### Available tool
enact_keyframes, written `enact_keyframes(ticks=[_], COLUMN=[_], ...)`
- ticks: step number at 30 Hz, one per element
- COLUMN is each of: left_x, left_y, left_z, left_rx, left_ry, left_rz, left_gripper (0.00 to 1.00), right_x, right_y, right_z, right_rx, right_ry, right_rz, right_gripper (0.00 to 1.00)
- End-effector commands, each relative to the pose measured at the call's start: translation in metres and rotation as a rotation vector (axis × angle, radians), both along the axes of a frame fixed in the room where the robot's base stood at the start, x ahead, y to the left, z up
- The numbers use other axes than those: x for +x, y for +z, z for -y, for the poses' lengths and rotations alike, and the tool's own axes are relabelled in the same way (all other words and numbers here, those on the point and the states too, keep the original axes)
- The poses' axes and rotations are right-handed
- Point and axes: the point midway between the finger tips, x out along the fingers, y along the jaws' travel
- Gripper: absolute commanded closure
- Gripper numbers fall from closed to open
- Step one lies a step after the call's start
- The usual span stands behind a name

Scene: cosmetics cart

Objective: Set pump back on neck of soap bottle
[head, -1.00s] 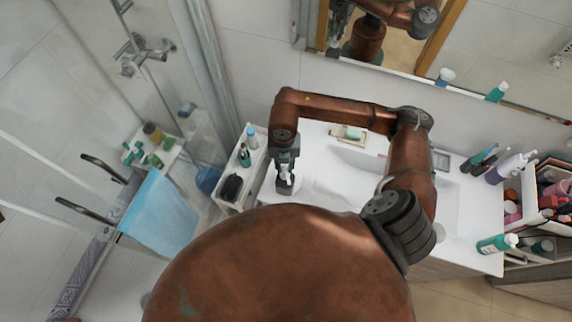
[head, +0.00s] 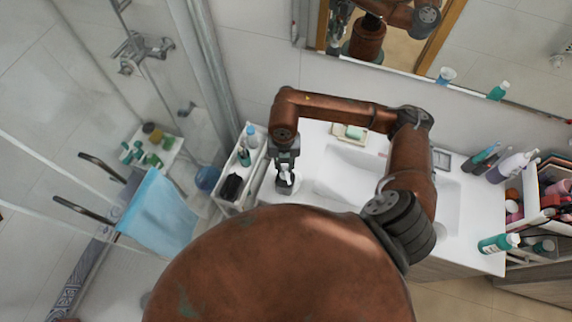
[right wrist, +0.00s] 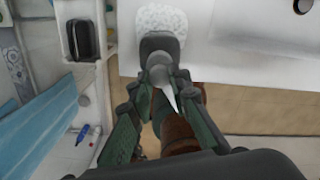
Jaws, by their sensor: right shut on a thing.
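My right gripper (head: 285,177) is over the left end of the white sink counter, near its front edge. In the right wrist view its two dark green fingers (right wrist: 157,92) are shut on the pump. The pump's pale, pointed spout (right wrist: 163,90) shows between the fingers, with a dark grey part (right wrist: 160,46) at its far end. Beyond that is a white speckled rounded shape (right wrist: 162,18), apparently the soap bottle. Whether pump and bottle neck touch cannot be told; the fingers and the dark part hide the neck. My left gripper is not in view.
A narrow white shelf cart (head: 228,204) with bottles and a black item stands close left of the gripper. A soap dish (head: 350,133) lies at the counter's back. Several bottles and a cosmetics box (head: 545,195) stand on the right. A blue towel (head: 158,212) hangs left.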

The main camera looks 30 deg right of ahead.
Motion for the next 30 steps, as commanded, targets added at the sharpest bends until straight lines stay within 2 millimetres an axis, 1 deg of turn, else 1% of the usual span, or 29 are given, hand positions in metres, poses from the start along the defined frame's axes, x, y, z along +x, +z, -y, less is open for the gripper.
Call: enact_keyframes(ticks=[3, 14, 15, 23, 30], left_x=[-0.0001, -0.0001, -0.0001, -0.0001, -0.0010], left_y=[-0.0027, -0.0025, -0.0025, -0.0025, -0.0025], left_z=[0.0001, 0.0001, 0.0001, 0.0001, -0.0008], left_rx=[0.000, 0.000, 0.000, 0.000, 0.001], left_ry=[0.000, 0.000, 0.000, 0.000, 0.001], left_rz=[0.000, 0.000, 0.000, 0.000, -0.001], left_gripper=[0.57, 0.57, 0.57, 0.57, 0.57], right_x=[0.0000, 0.0001, 0.0001, 0.0000, -0.0001], right_y=[-0.0018, -0.0015, -0.0015, -0.0016, -0.0016], right_z=[0.0000, 0.0001, 0.0001, 0.0001, 0.0001], right_rx=[0.000, 0.000, 0.000, 0.000, 0.000], right_ry=[0.000, 0.000, 0.000, 0.000, 0.000], right_rz=[0.000, 0.000, 0.000, 0.000, 0.000], right_gripper=[1.00, 1.00, 0.81, 0.63, 0.62])
